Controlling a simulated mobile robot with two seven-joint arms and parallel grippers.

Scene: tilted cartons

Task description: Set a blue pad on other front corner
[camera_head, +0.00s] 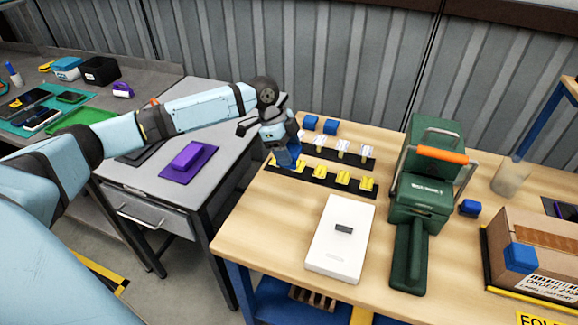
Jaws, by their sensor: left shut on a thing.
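My left gripper (284,152) reaches in from the left and points down over the left side of the wooden table. It is shut on a blue pad (288,157), partly hidden by the fingers, just above or at the left end of the clip rows. Two more blue pads, one (310,122) and another (331,127), sit behind it. A brown carton (527,232) stands at the right with a blue pad (520,257) on its near left corner. Another blue pad (469,208) lies left of the carton. My right gripper is not in view.
A green machine with an orange handle (442,155) stands between my left gripper and the carton. A white device (340,238) lies at the front. Rows of yellow clips (343,179) and white clips (343,146) lie beside the gripper. A translucent cup (510,177) stands behind the carton.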

